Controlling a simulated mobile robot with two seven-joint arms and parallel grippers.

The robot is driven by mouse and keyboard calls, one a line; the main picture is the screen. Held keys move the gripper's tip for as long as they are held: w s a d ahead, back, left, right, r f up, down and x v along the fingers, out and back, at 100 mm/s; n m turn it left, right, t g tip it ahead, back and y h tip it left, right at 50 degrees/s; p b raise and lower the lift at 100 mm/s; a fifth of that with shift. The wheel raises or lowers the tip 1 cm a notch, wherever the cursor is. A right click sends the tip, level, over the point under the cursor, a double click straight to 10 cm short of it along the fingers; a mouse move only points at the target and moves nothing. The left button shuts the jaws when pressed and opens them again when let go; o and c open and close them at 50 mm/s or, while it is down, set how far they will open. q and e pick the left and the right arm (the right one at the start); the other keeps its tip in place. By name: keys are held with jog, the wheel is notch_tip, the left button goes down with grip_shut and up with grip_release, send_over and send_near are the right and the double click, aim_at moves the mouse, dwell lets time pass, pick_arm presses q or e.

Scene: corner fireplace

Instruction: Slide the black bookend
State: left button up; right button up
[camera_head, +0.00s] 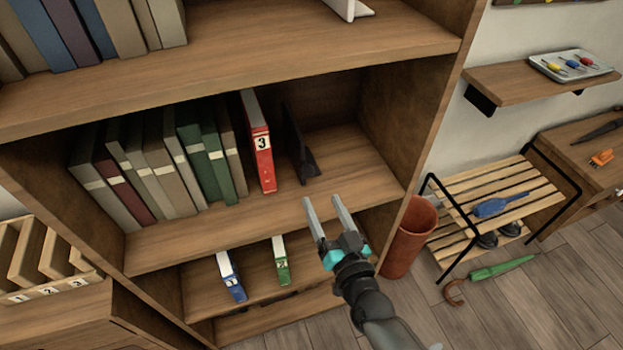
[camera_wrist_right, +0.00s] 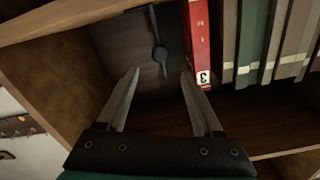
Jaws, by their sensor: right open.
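The black bookend (camera_head: 300,150) stands on the middle shelf, just right of the red book marked 3 (camera_head: 266,170). A narrow gap shows between them. My right gripper (camera_head: 321,198) is open and empty in front of that shelf, below and to the right of the bookend. In the right wrist view the fingers (camera_wrist_right: 159,72) point into the shelf, and the dark bookend (camera_wrist_right: 160,55) shows beyond and between their tips, with the red book (camera_wrist_right: 198,45) beside it. I see no contact with the bookend. My left gripper is not in view.
A row of books (camera_head: 170,165) fills the left of the shelf (camera_head: 345,165); its right end is clear up to the side panel (camera_head: 415,110). Blue (camera_head: 230,277) and green (camera_head: 281,262) books stand below. A reddish-brown bin (camera_head: 408,240) and slatted rack (camera_head: 480,210) are at right.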

aim_at(308, 173)
jog(key=b+x, duration=0.1)
jog(key=x, duration=0.5)
jog(key=shift+w+a, duration=0.1)
jog(key=shift+w, duration=0.3)
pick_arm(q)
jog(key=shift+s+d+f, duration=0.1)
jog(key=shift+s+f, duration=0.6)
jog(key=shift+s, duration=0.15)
pick_arm(e)
jog(key=shift+w+a, duration=0.2)
jog(key=shift+w, duration=0.45)
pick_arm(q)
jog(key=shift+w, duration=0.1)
pick_arm(e)
grip_shut()
